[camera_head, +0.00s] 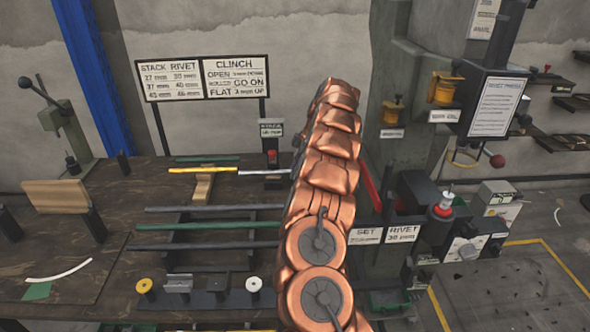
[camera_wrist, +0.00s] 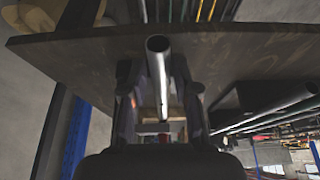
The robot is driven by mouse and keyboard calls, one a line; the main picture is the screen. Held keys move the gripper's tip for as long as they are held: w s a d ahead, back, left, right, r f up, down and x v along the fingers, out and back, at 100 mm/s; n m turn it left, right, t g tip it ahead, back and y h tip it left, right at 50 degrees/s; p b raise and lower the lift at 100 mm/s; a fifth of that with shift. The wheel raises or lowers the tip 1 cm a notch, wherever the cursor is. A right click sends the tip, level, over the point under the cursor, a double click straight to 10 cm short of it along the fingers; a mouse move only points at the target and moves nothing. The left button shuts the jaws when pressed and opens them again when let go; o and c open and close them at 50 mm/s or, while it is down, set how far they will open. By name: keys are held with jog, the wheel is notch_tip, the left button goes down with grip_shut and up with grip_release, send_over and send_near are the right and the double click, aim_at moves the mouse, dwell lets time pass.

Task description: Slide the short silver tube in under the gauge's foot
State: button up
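A silver tube (camera_head: 263,172) lies nearly level at the back of the bench, in line with a yellow rod, its right end running behind my copper arm. The gauge (camera_head: 271,154) stands just behind it, an upright dark post with a red part and a small label on top; its foot is partly covered by the tube and arm. In the wrist view a hollow silver tube (camera_wrist: 158,70) lies between the two dark fingers of my gripper (camera_wrist: 158,90), open end towards the camera. Finger contact is unclear. My arm hides the gripper in the head view.
The yellow rod (camera_head: 203,170) rests on a wooden block (camera_head: 203,187). Several long rods lie on a rack (camera_head: 175,227) in front. Bare bench (camera_head: 110,215) shows at left.

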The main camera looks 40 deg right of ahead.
jog(key=shift+o, duration=1.2)
jog(key=shift+v, duration=3.35)
jog(key=shift+d+r, duration=0.15)
jog(key=shift+r, duration=0.2)
